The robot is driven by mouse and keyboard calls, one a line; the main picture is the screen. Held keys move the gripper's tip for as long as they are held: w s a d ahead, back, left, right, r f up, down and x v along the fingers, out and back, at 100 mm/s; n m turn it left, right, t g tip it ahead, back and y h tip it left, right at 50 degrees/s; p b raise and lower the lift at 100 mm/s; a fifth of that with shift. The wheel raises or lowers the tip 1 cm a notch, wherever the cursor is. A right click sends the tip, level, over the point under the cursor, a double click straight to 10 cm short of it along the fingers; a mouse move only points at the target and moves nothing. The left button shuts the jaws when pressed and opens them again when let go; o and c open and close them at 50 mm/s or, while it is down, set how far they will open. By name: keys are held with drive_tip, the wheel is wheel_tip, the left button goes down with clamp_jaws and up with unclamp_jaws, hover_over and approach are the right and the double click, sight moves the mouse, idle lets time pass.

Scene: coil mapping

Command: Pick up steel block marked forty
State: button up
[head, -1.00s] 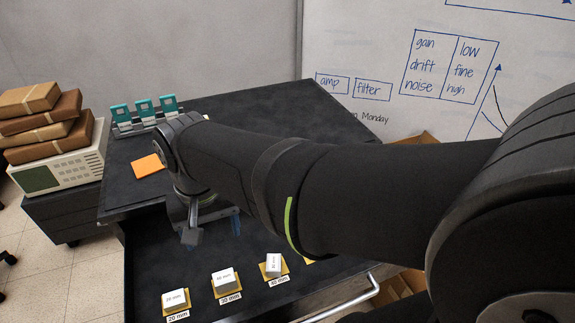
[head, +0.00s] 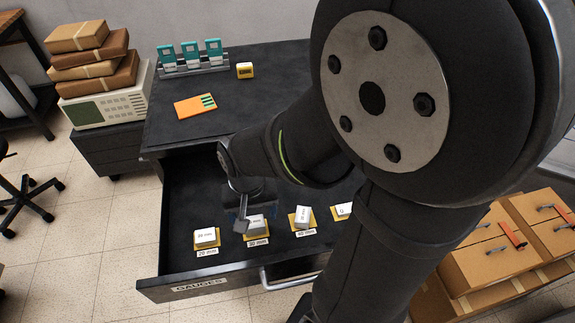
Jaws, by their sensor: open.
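The steel block marked forty (head: 304,216) stands on a yellow pad in the open drawer, third from the left, with a 40 mm label in front of the pad. My gripper (head: 252,212) is open and empty above the drawer, left of the forty block. One dark finger overlaps the left edge of the thirty block (head: 256,222) in the picture; I cannot tell whether it touches. The other finger is hard to make out against the dark drawer. The twenty block (head: 206,236) sits at the far left.
A fourth block (head: 344,210) is partly hidden by my arm. The drawer (head: 172,262) has a raised front edge and a metal handle. On the bench behind are an orange card (head: 195,105), teal devices (head: 190,55) and a yellow box (head: 245,70). Cardboard boxes (head: 510,240) stand at the right.

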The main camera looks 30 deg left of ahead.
sight(254, 222)
drive_tip(key=shift+s+f, duration=0.1)
drive_tip(key=shift+f, duration=1.55)
drive_tip(key=shift+c, duration=0.2)
drive_tip(key=c, duration=1.1)
drive_tip(key=shift+r, duration=0.1)
